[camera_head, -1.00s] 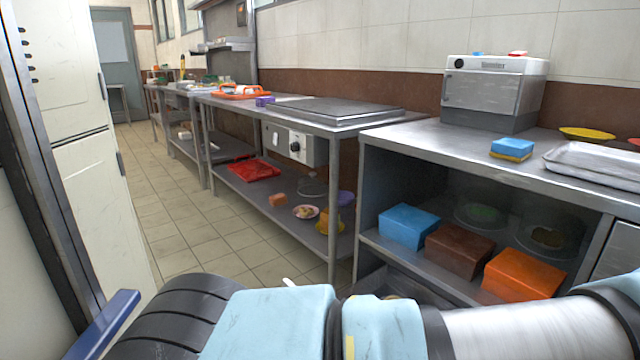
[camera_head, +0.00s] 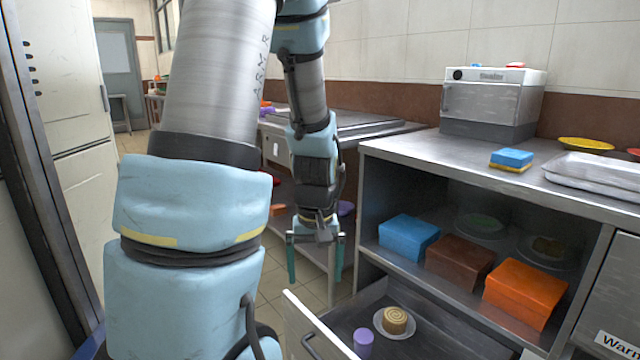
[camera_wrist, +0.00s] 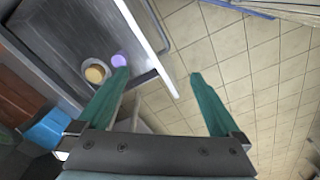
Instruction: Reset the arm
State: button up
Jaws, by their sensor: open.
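My gripper (camera_head: 315,262) hangs pointing down in the head view, left of the counter's open shelf and above the tiled floor. Its two green fingers are spread apart with nothing between them. In the wrist view my gripper (camera_wrist: 158,80) also shows open and empty, with floor and the edge of an open drawer beyond it. My arm rises tall at the left of the head view and bends over to the gripper.
An open drawer (camera_head: 440,345) at lower right holds a purple cup (camera_head: 363,342) and a round rolled item (camera_head: 395,320) on a plate. Blue (camera_head: 408,237), brown (camera_head: 459,262) and orange (camera_head: 524,292) boxes stand on the shelf above. Floor (camera_wrist: 255,60) is clear.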

jog(key=s+a+r+m+t, duration=0.2)
jog(key=a+r, duration=0.4)
notch_tip(320, 180, down, 12)
jog(key=s+g+b, duration=0.1)
jog(key=s+b, duration=0.1)
jog(key=b, duration=0.8)
notch_tip(320, 180, up, 35)
jog(key=p, duration=3.5)
jog(key=shift+w+d+r, duration=0.15)
